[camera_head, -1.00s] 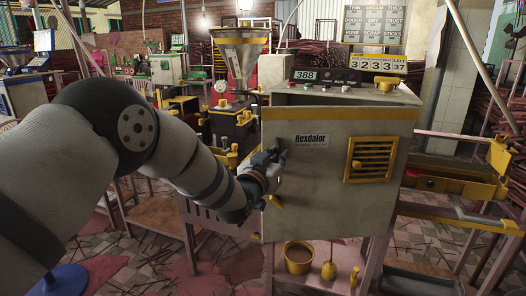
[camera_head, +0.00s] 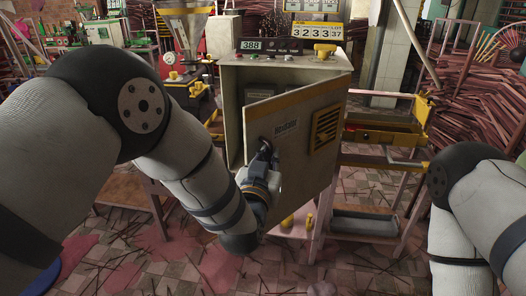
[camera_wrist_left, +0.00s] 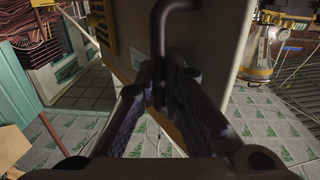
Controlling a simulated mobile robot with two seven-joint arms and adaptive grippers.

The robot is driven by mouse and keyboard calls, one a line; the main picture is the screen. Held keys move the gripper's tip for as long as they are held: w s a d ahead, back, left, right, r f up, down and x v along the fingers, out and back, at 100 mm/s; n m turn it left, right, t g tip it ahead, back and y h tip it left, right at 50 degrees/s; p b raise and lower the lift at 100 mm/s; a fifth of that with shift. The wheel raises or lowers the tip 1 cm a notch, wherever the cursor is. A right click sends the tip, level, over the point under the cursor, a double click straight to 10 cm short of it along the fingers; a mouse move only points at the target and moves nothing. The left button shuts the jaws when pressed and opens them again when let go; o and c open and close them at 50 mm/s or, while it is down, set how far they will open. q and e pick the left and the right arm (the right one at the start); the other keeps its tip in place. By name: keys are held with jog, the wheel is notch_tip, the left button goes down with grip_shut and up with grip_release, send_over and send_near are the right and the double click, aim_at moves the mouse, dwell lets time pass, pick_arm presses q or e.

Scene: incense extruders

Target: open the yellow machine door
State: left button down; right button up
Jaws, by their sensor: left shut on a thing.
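The machine door (camera_head: 297,155) is a grey panel with yellow trim along its top and a yellow vent (camera_head: 325,127). It stands ajar, its left edge swung out from the grey cabinet (camera_head: 232,88) and its right side still close to it. My left gripper (camera_head: 266,158) is at the door's left part, shut on the dark handle. In the left wrist view, the dark bent handle (camera_wrist_left: 160,45) runs down between the two fingers (camera_wrist_left: 160,100), in front of the pale door. My right arm shows at the right; its gripper is out of view.
A control panel with a 388 display (camera_head: 252,45) tops the cabinet. A yellow-trimmed tray rack (camera_head: 385,140) stands just right of the machine, with piles of reddish sticks beyond. A metal hopper (camera_head: 185,25) stands behind left. The tiled floor in front has scattered sticks.

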pick_arm(q)
jog(key=shift+r, duration=0.15)
jog(key=c, duration=2)
grip_release()
jog(key=shift+o, duration=0.2)
jog(key=v, duration=1.2)
